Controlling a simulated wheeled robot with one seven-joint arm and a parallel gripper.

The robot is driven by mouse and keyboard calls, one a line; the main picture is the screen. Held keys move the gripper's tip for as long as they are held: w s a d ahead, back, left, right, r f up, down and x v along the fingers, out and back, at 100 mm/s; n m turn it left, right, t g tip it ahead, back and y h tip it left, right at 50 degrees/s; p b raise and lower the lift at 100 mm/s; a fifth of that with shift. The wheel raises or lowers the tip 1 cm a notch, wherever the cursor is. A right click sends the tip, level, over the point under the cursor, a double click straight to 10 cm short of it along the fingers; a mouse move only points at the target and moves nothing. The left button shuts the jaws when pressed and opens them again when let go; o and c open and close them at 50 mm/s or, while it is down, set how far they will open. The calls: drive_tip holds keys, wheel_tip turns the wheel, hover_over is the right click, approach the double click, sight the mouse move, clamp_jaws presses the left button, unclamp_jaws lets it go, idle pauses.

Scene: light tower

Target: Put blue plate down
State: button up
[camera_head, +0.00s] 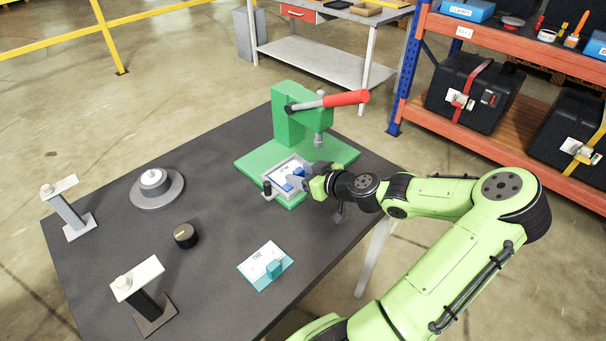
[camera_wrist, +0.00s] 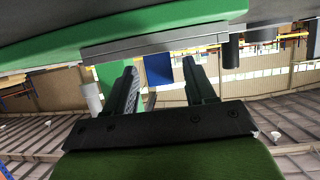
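The blue plate (camera_head: 282,172), with a pale labelled face and a blue upright tab, sits in a grey frame on the green press base (camera_head: 329,158). My gripper (camera_head: 299,181) is at the right side of this plate. In the wrist view the blue tab (camera_wrist: 158,69) stands between my two fingers (camera_wrist: 160,75), with gaps on both sides. The gripper is open and does not visibly grip it. My fingers partly hide the plate in the head view.
The green press has a red-handled lever (camera_head: 345,98) above my gripper. A teal plate (camera_head: 264,266) lies at the table's front. A black puck (camera_head: 186,235), a round grey dish (camera_head: 157,188) and two posts (camera_head: 69,208) stand left. The table middle is clear.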

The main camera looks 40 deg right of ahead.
drive_tip(key=shift+s+f, duration=0.1)
drive_tip(key=shift+s, duration=0.05)
drive_tip(key=p+v, duration=0.3)
drive_tip(key=v, duration=1.2)
drive_tip(key=shift+a+r, duration=0.2)
drive_tip(key=shift+a, duration=0.05)
